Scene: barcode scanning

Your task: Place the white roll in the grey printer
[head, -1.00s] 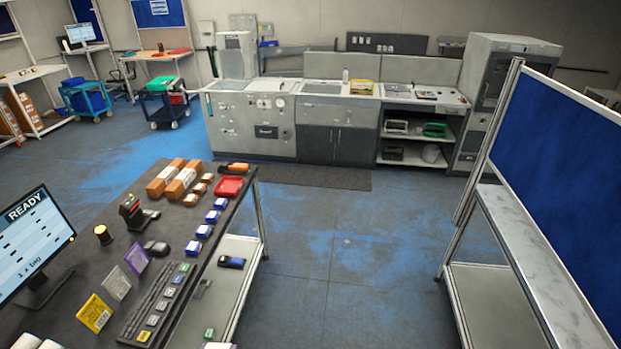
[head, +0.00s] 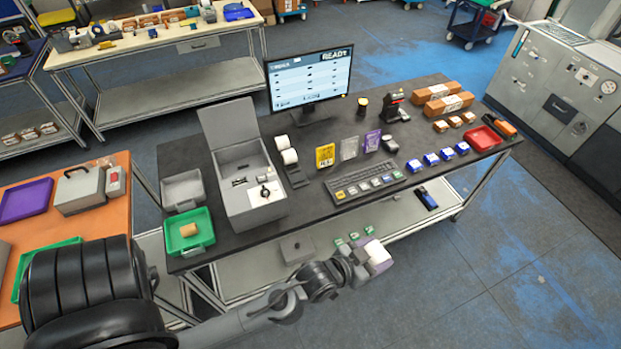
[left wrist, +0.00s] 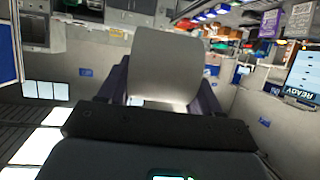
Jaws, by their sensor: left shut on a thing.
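The grey printer (head: 232,120) stands on the dark table in the head view with its lid raised and its inside exposed. My left gripper (head: 377,257) is shut on a white roll (head: 377,249), out in front of the table's near edge, to the right of the printer and apart from it. In the left wrist view the roll (left wrist: 166,62) sits between the two dark purple fingers, its pale side filling the gap. My right gripper is in neither view.
Two other white rolls (head: 289,156) sit on a dark holder right of the printer. A monitor (head: 310,80) stands behind. A keypad (head: 362,187) and small cards lie further right. A green tray (head: 206,246) and grey bin (head: 182,190) are left of the printer.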

